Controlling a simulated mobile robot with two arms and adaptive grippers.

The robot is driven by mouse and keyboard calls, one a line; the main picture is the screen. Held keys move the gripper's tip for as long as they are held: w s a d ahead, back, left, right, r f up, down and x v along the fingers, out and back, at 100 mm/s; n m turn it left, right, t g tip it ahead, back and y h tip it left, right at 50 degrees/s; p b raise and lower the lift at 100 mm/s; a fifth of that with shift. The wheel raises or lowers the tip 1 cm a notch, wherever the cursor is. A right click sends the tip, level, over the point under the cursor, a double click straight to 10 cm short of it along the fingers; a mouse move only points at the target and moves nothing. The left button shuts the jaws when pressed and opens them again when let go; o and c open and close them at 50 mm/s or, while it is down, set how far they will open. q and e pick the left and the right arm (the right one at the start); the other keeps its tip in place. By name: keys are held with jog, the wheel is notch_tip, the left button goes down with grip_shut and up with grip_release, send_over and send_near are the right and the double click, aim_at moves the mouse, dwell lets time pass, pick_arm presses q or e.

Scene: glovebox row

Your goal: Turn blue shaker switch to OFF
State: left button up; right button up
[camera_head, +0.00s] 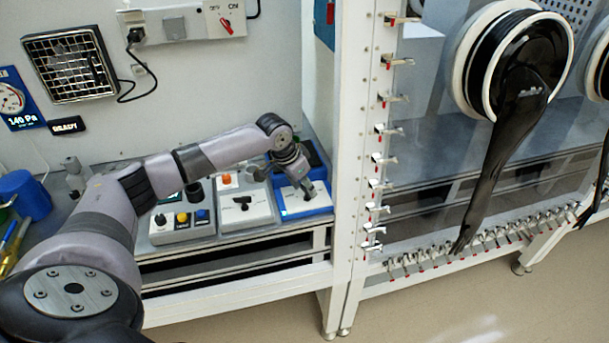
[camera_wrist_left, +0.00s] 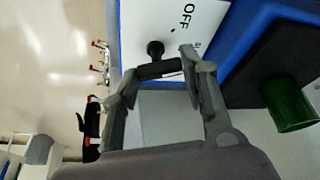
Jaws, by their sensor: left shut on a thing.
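The blue shaker (camera_head: 318,207) has a white top panel and stands at the right end of the bench, beside the white frame post. Its black switch shows in the left wrist view as a round pivot (camera_wrist_left: 155,49) with a dark bar (camera_wrist_left: 160,69). The printed word OFF (camera_wrist_left: 188,15) is on the white panel, up and to the right of the pivot. My left gripper (camera_head: 301,193) reaches down over the panel. In the left wrist view its fingers (camera_wrist_left: 157,68) are closed on the ends of the bar. My right gripper is not in view.
A white device with a black switch (camera_head: 246,209) and a button box (camera_head: 180,225) stand left of the shaker. A green cup (camera_wrist_left: 290,105) is behind the panel. The frame post (camera_head: 345,170) with red-tipped clamps is close on the right. A blue container (camera_head: 25,195) stands far left.

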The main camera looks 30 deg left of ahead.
pick_arm(q)
jog(key=shift+r+n+y+p, duration=0.1)
jog(key=shift+n+y+p, duration=0.2)
jog(key=shift+n+p, duration=0.45)
jog(key=o, duration=1.2)
jog(key=shift+c, duration=0.2)
jog(key=v, duration=1.2)
jog(key=shift+s, duration=0.1)
